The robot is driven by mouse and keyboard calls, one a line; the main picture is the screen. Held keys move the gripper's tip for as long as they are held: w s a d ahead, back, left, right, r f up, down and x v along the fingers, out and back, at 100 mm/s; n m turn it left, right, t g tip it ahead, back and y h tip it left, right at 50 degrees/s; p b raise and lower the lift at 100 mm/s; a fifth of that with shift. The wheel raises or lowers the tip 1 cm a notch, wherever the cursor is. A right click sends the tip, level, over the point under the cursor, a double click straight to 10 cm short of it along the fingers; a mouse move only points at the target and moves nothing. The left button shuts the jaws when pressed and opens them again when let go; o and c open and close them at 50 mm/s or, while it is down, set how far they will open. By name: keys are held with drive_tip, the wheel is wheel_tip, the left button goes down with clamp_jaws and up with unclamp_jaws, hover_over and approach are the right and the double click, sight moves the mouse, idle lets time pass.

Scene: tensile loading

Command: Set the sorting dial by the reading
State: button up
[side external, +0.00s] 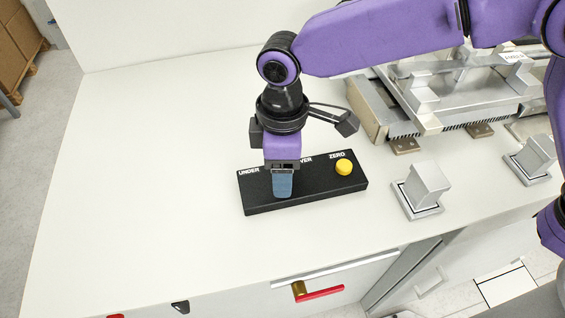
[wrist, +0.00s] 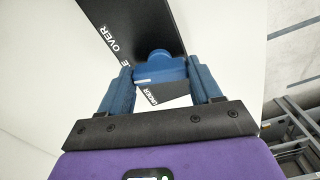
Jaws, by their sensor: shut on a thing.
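A black panel (side external: 318,187) lies on the white worktop, marked UNDER at its left end, a partly hidden word ending in VER in the middle, and ZERO by a yellow button (side external: 344,167) at the right. My gripper (side external: 283,186) points down at the panel between UNDER and the middle word. In the wrist view the blue fingers (wrist: 162,82) are shut on a blue dial knob (wrist: 160,68). The panel also shows there (wrist: 145,28), with OVER and UNDER readable. The dial's pointer direction cannot be made out. In the side view my gripper hides the knob.
A grey metal block (side external: 427,185) on a plate stands right of the panel. Metal test equipment (side external: 440,95) fills the back right. A red handle (side external: 320,294) is on the cabinet front below. The worktop (side external: 150,180) left of the panel is clear.

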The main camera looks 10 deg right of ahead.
drive_tip(key=m, duration=0.7)
drive_tip(key=shift+r, duration=0.1)
idle(0.6)
drive_tip(key=o, duration=1.1)
drive_tip(key=shift+c, duration=0.2)
wheel_tip(320, 180, up, 17)
drive_tip(key=shift+r, duration=0.15)
drive_tip(key=s+d+f+n, duration=0.1)
drive_tip(key=s+d+f, duration=0.3)
drive_tip(key=d, duration=0.9)
drive_tip(key=s+d+f+n, duration=0.2)
drive_tip(key=s+d+f, duration=0.3)
drive_tip(key=d, duration=0.8)
drive_tip(key=s+d+f+n, duration=0.1)
drive_tip(key=s+d+f, duration=0.4)
drive_tip(key=d, duration=0.8)
drive_tip(key=s, duration=0.3)
drive_tip(key=shift+s+d+n, duration=0.3)
drive_tip(key=shift+s+d, duration=0.05)
